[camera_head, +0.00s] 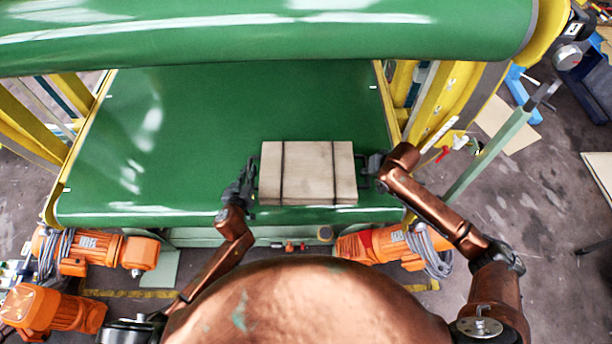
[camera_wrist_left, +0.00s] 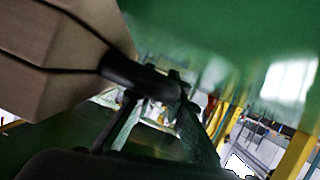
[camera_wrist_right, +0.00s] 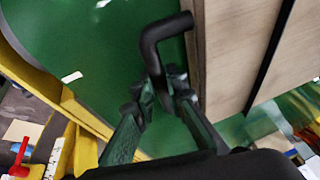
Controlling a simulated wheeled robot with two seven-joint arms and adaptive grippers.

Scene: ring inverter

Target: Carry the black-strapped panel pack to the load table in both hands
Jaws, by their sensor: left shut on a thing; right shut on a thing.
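The panel pack (camera_head: 308,172) is a pale wooden block with two black straps, held level between my two grippers over the green belt in the head view. It has a black handle at each end. My left gripper (camera_head: 245,188) is shut on the left handle (camera_wrist_left: 140,76), which shows in the left wrist view. My right gripper (camera_head: 372,170) is shut on the right handle (camera_wrist_right: 158,45), a bent black bar in the right wrist view. I cannot tell whether the pack's underside touches the belt. No separate load table can be made out.
The wide green belt (camera_head: 200,120) is clear left of the pack. A raised green roller section (camera_head: 270,30) crosses the far side. Yellow frame posts (camera_head: 445,100) stand at both sides. Orange motors (camera_head: 110,252) sit low along the near edge, with a green-grey bar (camera_head: 490,155) to the right.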

